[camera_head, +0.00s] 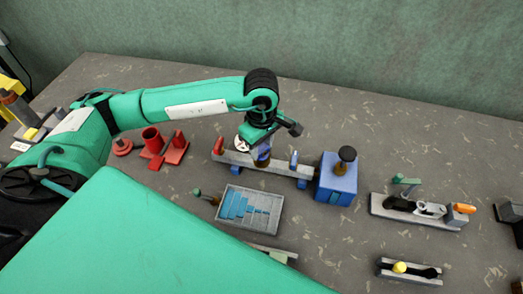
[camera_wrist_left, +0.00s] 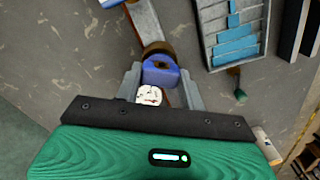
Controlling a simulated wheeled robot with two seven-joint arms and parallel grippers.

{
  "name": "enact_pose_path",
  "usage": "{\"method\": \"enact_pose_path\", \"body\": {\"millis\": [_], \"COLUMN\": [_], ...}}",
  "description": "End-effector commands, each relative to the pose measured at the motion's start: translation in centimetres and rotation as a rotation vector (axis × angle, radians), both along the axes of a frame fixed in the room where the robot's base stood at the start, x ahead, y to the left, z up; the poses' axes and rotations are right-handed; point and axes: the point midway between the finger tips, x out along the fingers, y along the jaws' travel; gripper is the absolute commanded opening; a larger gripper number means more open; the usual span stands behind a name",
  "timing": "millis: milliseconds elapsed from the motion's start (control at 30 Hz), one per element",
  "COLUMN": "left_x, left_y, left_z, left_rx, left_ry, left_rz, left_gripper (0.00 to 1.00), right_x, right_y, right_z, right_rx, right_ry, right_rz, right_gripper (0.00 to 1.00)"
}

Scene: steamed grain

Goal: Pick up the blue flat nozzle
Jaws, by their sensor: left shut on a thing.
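The blue flat nozzle (camera_wrist_left: 160,74) sits between the two grey fingers of my left gripper (camera_wrist_left: 160,88) in the left wrist view. The fingers are closed on its sides. A brown round part shows just beyond the nozzle, and a white piece lies on the near side. In the head view the left gripper (camera_head: 261,148) points down over the long grey rack (camera_head: 280,173), with the blue nozzle (camera_head: 262,159) partly hidden under it. I cannot tell whether the nozzle still touches the rack. My right gripper is not in view.
A blue box (camera_head: 337,183) with a dark knob stands right of the rack. A grey tray (camera_head: 275,228) with blue pieces lies in front. Red parts (camera_head: 168,150) stand at left. Grey fixtures (camera_head: 420,211) sit at right. The back of the table is clear.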

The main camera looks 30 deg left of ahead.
Motion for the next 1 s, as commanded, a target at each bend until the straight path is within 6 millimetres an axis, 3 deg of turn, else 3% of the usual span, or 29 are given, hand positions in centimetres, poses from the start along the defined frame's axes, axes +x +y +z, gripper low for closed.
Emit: {"method": "enact_pose_path", "body": {"millis": [167, 367, 567, 800, 1000], "left_x": [0.0, 0.1, 0.2, 0.1, 0.0], "left_y": [0.0, 0.0, 0.0, -0.1, 0.0], "left_z": [0.3, 2.1, 6.5, 13.8, 17.3], "left_rx": [0.000, -0.001, -0.001, -0.003, 0.000], "left_ry": [-0.001, -0.004, -0.008, -0.009, -0.003], "left_rz": [0.000, -0.001, -0.001, -0.002, 0.000], "left_gripper": [0.16, 0.16, 0.16, 0.16, 0.16], "right_x": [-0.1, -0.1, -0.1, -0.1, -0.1], "right_y": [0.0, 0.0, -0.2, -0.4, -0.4], "right_z": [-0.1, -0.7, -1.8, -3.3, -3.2], "right_rx": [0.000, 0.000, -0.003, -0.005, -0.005], "right_ry": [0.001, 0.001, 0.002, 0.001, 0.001], "right_rz": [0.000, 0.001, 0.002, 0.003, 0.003], "right_gripper": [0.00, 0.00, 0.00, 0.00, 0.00]}}
